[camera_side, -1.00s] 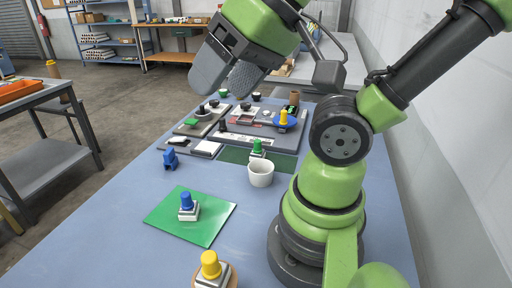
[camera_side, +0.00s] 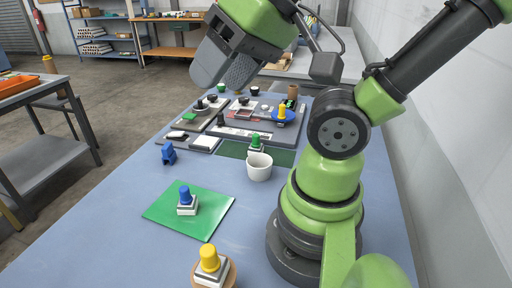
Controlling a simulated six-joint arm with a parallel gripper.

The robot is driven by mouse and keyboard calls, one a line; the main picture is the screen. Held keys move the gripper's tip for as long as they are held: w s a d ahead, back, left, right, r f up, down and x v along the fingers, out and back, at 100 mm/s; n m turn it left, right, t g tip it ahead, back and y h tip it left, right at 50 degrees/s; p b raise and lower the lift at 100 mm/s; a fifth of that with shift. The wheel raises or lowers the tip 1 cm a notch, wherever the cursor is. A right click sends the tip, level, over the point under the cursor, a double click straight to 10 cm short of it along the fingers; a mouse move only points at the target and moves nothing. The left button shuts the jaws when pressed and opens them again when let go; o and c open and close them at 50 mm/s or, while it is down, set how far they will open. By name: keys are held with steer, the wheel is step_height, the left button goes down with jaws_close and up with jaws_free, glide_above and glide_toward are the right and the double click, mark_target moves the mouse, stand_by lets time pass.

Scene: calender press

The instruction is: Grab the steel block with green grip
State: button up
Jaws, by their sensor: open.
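The steel block with green grip (camera_side: 255,144) stands upright on a dark green mat (camera_side: 232,151) near the middle of the table. It is just behind a white cup (camera_side: 259,168), which hides part of its base. My gripper (camera_side: 222,72) is open and empty, high above the table's far half. It is up and to the left of the block in the picture, well apart from it.
A block with blue grip (camera_side: 186,203) stands on a bright green mat (camera_side: 215,218). A block with yellow grip (camera_side: 210,264) is at the front. A blue clip-like piece (camera_side: 168,153) lies left. The grey press fixture (camera_side: 262,131) fills the back.

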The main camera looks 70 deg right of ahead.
steer(key=w+d+f+m+g+h, duration=0.1)
steer(key=w+d+m+g+h, duration=0.1)
steer(key=w+d+m, duration=0.5)
steer(key=m+g, duration=0.5)
steer(key=m, duration=1.6)
glide_above(256, 135)
steer(key=f, duration=1.7)
steer(key=shift+w+f, duration=0.1)
steer(key=shift+w, duration=0.3)
step_height(256, 135, down, 4)
steer(key=shift+s+d+r, duration=0.1)
steer(key=shift+r, duration=0.05)
steer(key=shift+s+f, duration=0.15)
steer(key=shift+f, duration=1.4)
steer(key=shift+s+f, duration=0.1)
steer(key=shift+f, duration=1.45)
jaws_close()
